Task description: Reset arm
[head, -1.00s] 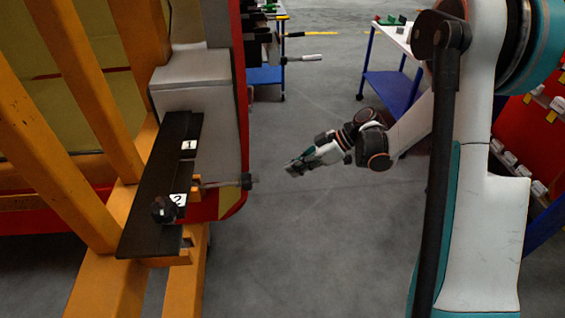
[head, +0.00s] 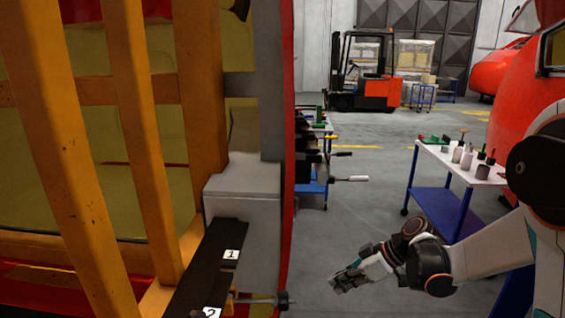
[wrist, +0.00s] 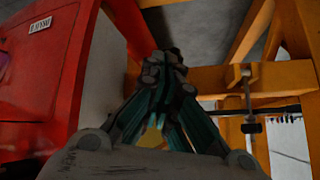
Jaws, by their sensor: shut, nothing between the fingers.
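My gripper (head: 346,280) hangs in the open space to the right of the yellow frame in the head view. In the wrist view my gripper (wrist: 166,62) shows its fingers drawn together at the tips, with nothing between them. It is apart from the black plate (head: 208,268) marked 1 and 2, which sits on the yellow frame (head: 110,130). A clamp rod with a dark knob (head: 282,300) sticks out by the plate towards my gripper.
A white and blue cart (head: 450,205) with cans stands at right. Another cart (head: 312,188) with black clamps stands beyond the red nosecone edge. An orange forklift (head: 365,90) is at the back. Grey floor (head: 365,170) lies clear between the carts.

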